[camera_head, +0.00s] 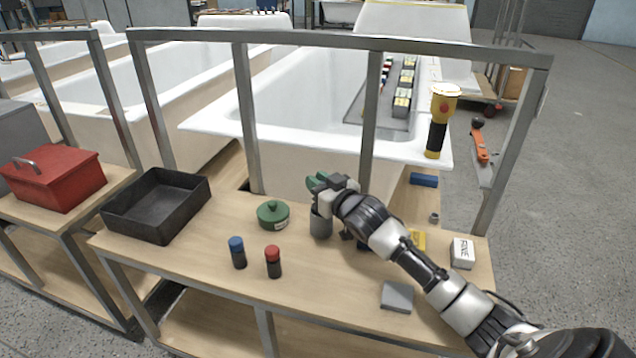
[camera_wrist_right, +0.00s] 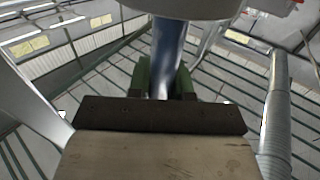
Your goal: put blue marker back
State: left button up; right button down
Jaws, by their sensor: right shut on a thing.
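My right gripper (camera_head: 320,184) is over the grey cup (camera_head: 321,223) on the wooden bench, with its green fingertips just above the cup's rim. In the right wrist view, the green fingers are shut on a shiny bluish rod (camera_wrist_right: 166,52), which looks like the blue marker. In the head view the gripper hides this rod, so I cannot tell whether its end is inside the cup. My left gripper is not in view.
A black tray (camera_head: 155,232) is further left. A grey block (camera_head: 397,297) and white box (camera_head: 462,254) lie right. Metal frame posts (camera_head: 246,120) rise behind.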

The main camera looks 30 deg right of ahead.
jog(key=c, duration=1)
grip_release()
jog(key=shift+f, duration=0.1)
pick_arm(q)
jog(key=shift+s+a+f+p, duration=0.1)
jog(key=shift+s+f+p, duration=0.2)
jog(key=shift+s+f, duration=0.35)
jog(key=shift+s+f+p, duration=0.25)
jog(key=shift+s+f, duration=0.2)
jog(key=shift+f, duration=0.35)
pick_arm(e)
jog(key=shift+s+d, duration=0.15)
jog(key=shift+s, duration=1.85)
jog(key=shift+s+d, duration=0.15)
jog(key=shift+s, duration=1.85)
jog(key=shift+s+d, duration=0.15)
jog(key=shift+s, duration=1.85)
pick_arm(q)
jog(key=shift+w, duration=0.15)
